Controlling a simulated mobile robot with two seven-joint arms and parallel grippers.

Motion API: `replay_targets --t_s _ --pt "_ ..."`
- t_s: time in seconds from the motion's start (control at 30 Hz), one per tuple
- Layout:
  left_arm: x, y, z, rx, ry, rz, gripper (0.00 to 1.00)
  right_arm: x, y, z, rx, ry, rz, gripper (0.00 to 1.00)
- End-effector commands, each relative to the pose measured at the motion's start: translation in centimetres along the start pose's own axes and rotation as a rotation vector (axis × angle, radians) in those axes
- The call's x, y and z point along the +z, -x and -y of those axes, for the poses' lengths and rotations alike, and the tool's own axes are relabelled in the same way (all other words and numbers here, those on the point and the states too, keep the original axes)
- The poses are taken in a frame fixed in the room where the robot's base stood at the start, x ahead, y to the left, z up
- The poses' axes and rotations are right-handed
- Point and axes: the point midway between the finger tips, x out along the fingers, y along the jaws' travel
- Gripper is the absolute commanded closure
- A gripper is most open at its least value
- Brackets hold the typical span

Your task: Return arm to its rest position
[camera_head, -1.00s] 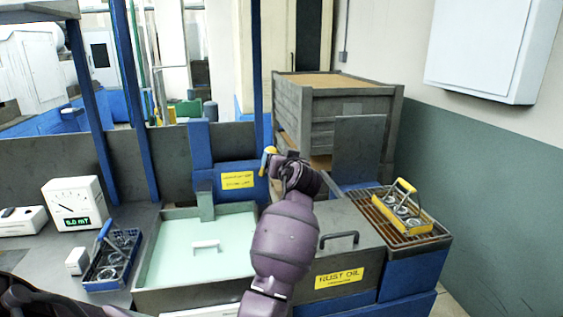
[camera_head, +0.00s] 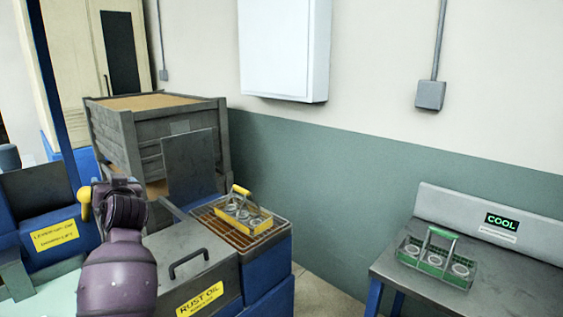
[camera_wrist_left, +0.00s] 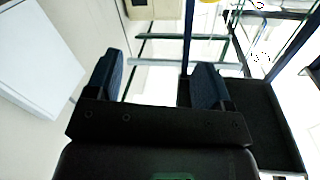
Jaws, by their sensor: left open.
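My left arm rises from the bottom left of the head view, its wrist bent over in front of the blue lift housing (camera_head: 40,212). My left gripper (camera_wrist_left: 156,72) shows in the left wrist view with its two dark fingers apart and nothing between them. Its fingertips cannot be made out in the head view. A yellow knob (camera_head: 84,202) shows just left of the wrist; whether they touch is unclear. My right gripper is not in view.
The rust oil tank (camera_head: 192,262) with its handled lid is right of the arm. A yellow-handled basket (camera_head: 262,221) of rings sits on a grate (camera_head: 215,226). A green basket (camera_head: 462,272) of rings stands on the table at right (camera_head: 398,274), beside the "COOL" display (camera_head: 502,221). Floor shows between.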

Motion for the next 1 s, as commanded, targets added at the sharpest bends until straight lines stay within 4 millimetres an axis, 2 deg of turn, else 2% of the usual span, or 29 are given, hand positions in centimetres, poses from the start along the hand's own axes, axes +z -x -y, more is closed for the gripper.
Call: replay_targets --t_s 0.07,0.13,0.27,0.37,0.47,0.7,1.0 --pt "-1.0 0.8 -1.2 0.065 0.009 -0.057 0.25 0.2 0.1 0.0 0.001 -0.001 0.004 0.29" --pt "-0.8 1.6 -2.3 0.122 0.009 -0.095 0.25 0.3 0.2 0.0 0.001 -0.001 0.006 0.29" --pt "0.7 3.4 -4.1 0.226 0.004 -0.149 0.25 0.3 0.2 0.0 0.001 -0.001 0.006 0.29" --pt "2.6 5.0 -5.2 0.299 0.002 -0.172 0.25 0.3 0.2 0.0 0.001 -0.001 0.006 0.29" --pt "5.4 6.9 -6.2 0.374 -0.002 -0.183 0.25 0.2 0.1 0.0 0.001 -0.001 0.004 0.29" --pt "14.4 13.1 -7.5 0.552 0.007 -0.145 0.25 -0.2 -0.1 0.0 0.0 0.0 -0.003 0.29" --pt "26.1 22.1 -6.3 0.702 0.037 0.017 0.25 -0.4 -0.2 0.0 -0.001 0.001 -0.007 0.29"
